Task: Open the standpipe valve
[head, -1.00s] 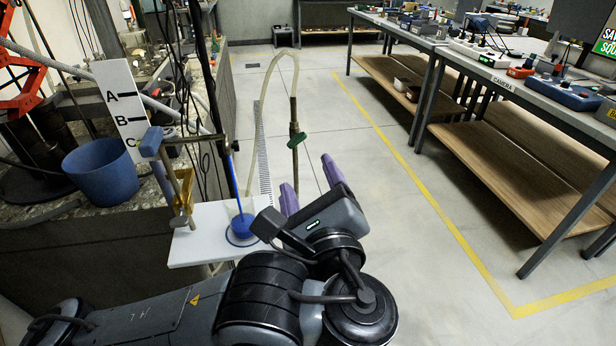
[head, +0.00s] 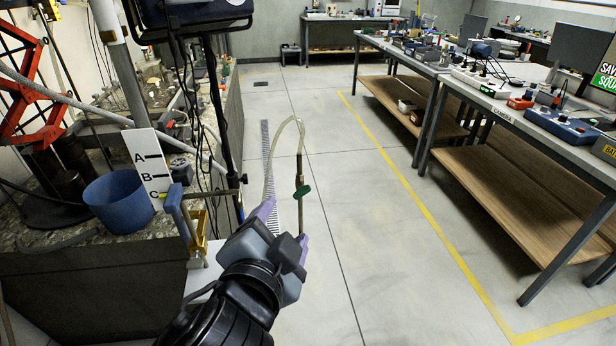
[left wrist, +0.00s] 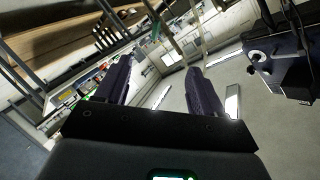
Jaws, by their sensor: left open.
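The standpipe (head: 299,165) is a thin brown upright pipe with a pale hose looping from its top. Its green valve handle (head: 302,191) sits partway up and is tilted. My left gripper (head: 284,228) has purple fingers, spread and empty. In the head view its fingers appear just below and to the left of the valve, with the pipe's lower end close to the right finger. I cannot tell their distance in depth. My right gripper is not in view.
A tank with a blue bucket (head: 121,203) and an A-B-C board (head: 150,168) stands at left. A white shelf (head: 203,278) is partly hidden by my arm. Benches (head: 470,85) stand at right. The floor (head: 370,235) between is clear.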

